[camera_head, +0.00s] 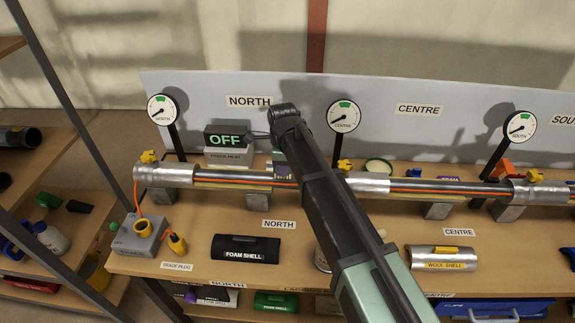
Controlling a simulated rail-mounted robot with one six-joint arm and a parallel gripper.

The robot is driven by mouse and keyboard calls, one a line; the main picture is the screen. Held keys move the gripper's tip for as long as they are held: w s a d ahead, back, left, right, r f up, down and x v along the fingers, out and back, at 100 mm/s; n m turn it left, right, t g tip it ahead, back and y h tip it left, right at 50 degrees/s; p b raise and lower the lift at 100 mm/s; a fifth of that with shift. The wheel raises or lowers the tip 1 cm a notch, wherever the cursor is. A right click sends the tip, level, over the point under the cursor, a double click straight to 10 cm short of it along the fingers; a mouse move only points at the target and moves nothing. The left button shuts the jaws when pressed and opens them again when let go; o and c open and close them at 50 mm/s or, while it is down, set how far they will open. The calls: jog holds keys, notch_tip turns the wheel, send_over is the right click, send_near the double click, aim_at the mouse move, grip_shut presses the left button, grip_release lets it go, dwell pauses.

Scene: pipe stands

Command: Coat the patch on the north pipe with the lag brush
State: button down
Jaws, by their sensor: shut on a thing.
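The north pipe (222,180) runs along the bench at the left, with a silvery jacketed end (165,174) and an orange cable along its bare dark stretch. The lag brush cannot be made out.
A trace heat box (229,147) reads OFF behind the pipe. A gauge (162,109) stands at the left. A foam shell (246,248), a yellow plug (177,243) and a wool shell (441,258) lie in front. A green-rimmed round container (378,166) sits behind the centre pipe (440,188).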

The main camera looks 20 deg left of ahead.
jog(key=shift+w+d, duration=0.15)
jog(key=shift+d, duration=0.55)
jog(key=shift+w+d, duration=0.15)
jog(key=shift+d, duration=0.55)
jog(key=shift+s+a, duration=0.2)
jog(key=shift+a, duration=1.25)
jog(key=shift+w+d, duration=0.15)
jog(key=shift+d, duration=0.6)
jog(key=shift+w+d, duration=0.1)
jog(key=shift+d, duration=0.6)
jog(key=shift+s+a, duration=0.15)
jog(key=shift+a, duration=0.55)
jog(key=shift+s+a, duration=0.15)
jog(key=shift+a, duration=0.55)
jog(key=shift+r, duration=0.1)
notch_tip(320, 180, up, 2)
jog(key=shift+r+p, duration=0.1)
jog(key=shift+p, duration=1.05)
